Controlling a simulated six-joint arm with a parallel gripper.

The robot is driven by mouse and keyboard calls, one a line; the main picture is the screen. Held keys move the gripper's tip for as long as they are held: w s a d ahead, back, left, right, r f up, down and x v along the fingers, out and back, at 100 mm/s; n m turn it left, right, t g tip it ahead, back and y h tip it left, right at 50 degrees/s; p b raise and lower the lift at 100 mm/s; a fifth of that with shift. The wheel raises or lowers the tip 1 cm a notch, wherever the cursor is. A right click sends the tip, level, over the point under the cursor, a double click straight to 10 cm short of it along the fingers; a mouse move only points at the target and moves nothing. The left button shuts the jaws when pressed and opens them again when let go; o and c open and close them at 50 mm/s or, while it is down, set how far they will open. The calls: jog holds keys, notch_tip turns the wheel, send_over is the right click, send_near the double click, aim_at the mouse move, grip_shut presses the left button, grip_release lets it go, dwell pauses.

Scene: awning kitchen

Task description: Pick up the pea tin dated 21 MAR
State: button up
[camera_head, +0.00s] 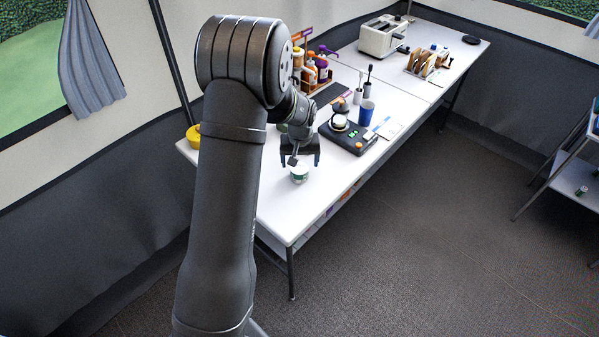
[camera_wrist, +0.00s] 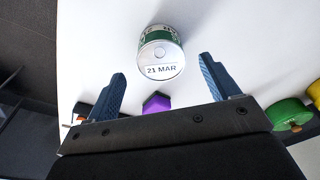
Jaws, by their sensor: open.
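The pea tin (camera_wrist: 163,72) is a short can with a green and white side and a pale end marked 21 MAR, facing the camera in the wrist view. In the head view the tin (camera_head: 299,174) stands on the white table near its front end. My gripper (camera_wrist: 165,78) is open, its two blue fingers apart, with the tin ahead between their lines. In the head view my gripper (camera_head: 301,162) is just above and behind the tin.
A black scale (camera_head: 346,136) with a green display stands behind the tin, with a blue cup (camera_head: 366,112) beyond it. A sauce bottle rack (camera_head: 318,72) and a toaster (camera_head: 382,36) are further back. In the wrist view a purple thing (camera_wrist: 156,103) and a green thing (camera_wrist: 290,113) lie near the fingers.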

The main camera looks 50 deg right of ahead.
aim_at(300, 167)
jog(key=f, duration=0.4)
jog(key=shift+w+d, duration=0.1)
jog(key=shift+w, duration=0.1)
jog(key=shift+c, duration=0.2)
jog(key=c, duration=1.1)
jog(key=shift+r, duration=0.2)
